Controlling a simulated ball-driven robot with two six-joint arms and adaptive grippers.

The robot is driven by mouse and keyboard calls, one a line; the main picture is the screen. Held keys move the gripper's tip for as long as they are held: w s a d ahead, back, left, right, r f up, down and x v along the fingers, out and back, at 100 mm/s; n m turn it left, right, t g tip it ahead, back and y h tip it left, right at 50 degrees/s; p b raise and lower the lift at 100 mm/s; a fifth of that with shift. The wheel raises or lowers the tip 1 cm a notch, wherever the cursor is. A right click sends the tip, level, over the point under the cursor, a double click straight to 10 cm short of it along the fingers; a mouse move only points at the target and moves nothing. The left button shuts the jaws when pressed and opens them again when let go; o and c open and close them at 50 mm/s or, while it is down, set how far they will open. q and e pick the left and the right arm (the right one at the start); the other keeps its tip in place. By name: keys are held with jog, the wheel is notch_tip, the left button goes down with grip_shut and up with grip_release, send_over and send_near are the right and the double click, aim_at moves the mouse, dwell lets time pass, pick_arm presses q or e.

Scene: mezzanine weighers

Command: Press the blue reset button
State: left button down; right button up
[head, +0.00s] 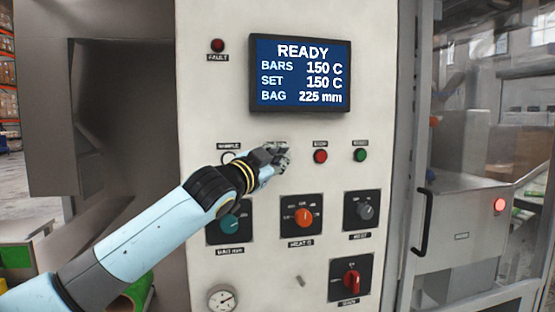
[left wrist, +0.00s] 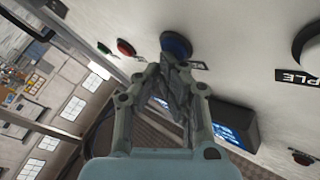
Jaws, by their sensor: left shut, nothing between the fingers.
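The blue button (left wrist: 176,44) shows in the left wrist view on the pale panel, just beyond my fingertips. In the head view it is hidden behind my left gripper (head: 281,156), which is at the panel between the white button and the red button. My left gripper also shows in the left wrist view (left wrist: 168,75), with its fingers shut and empty. Its tips overlap the near edge of the blue button in that view; I cannot tell whether they touch it. My right gripper is in neither view.
A red button (head: 320,156) and a green button (head: 360,155) sit right of my gripper; a white button (head: 228,158) sits left. The display (head: 300,75) above reads READY. Teal (head: 229,223), orange (head: 303,217), grey (head: 365,212) and red (head: 351,281) knobs are below.

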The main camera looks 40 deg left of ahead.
pick_arm(q)
jog(key=shift+s+d, duration=0.5)
jog(key=shift+f, duration=0.1)
jog(key=s+d, duration=0.1)
jog(key=d, duration=0.1)
jog(key=s+d+p, duration=0.1)
jog(key=s+d, duration=0.1)
jog(key=shift+s, duration=0.1)
jog(key=shift+a, duration=0.1)
dwell(0.8)
